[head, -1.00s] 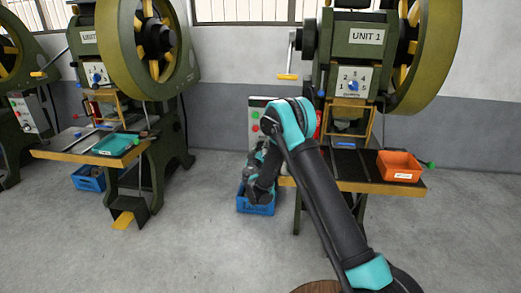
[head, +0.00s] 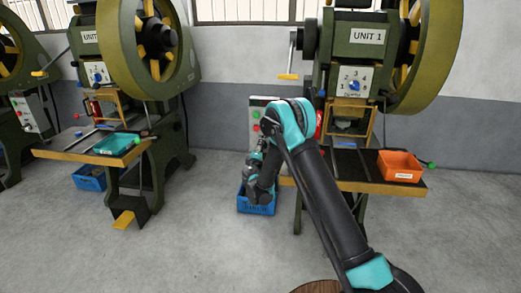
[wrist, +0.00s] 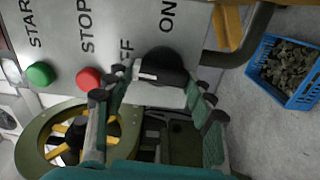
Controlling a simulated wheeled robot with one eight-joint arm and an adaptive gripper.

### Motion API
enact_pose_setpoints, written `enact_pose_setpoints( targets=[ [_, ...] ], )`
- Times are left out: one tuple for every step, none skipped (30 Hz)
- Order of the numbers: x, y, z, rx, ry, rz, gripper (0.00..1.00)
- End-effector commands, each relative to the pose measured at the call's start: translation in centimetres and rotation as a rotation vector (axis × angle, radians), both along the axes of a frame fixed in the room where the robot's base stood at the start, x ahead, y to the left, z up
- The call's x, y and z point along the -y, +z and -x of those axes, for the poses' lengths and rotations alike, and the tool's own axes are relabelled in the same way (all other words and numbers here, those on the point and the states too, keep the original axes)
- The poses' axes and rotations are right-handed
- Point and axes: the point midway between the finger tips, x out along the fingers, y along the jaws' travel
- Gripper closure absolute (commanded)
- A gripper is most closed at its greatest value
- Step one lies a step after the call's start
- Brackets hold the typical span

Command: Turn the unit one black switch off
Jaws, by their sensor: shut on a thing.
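The black switch (wrist: 165,66) is a round knob with a raised handle on the grey control panel (wrist: 60,62). In the wrist view, ON stands above it and OFF, partly covered, to its left. The white mark on the handle lies at its left end, on the OFF side. My gripper (wrist: 160,82) has one finger on each side of the knob and is shut on it. In the head view, the panel (head: 262,103) stands left of the UNIT 1 press (head: 350,52). My gripper (head: 263,146) is at the panel's lower part, and the switch is hidden there.
A green START button (wrist: 40,74) and red STOP button (wrist: 88,79) sit left of the switch. A blue crate (head: 256,204) stands on the floor below. An orange bin (head: 399,166) sits on the press table. A second press (head: 150,60) stands left, with open floor between.

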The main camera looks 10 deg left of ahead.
Motion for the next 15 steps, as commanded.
enact_pose_setpoints(
  targets=[
    [-0.06,-0.09,0.11,-0.002,0.001,0.017,0.75],
    [-0.06,-0.09,0.11,-0.002,0.001,0.03,0.75],
    [-0.06,-0.1,0.12,-0.002,0.001,0.042,0.75],
    [-0.07,-0.1,0.12,-0.003,0.001,0.051,0.75],
    [-0.07,-0.1,0.12,-0.003,0.001,0.06,0.75],
    [-0.07,-0.1,0.12,-0.003,0.001,0.068,0.75],
    [-0.07,-0.11,0.12,-0.003,0.001,0.074,0.75],
    [-0.07,-0.11,0.12,-0.004,0.001,0.079,0.75],
    [-0.07,-0.12,0.12,-0.004,0.001,0.084,0.75],
    [-0.08,-0.12,0.12,-0.004,0.001,0.088,0.75],
    [-0.08,-0.12,0.12,-0.004,0.001,0.09,0.75],
    [-0.08,-0.12,0.12,-0.004,0.001,0.092,0.75],
    [-0.08,-0.12,0.13,-0.004,0.001,0.093,0.75],
    [-0.08,-0.12,0.13,-0.004,0.001,0.094,0.75],
    [-0.08,-0.12,0.13,-0.004,0.001,0.094,0.75]
  ],
)
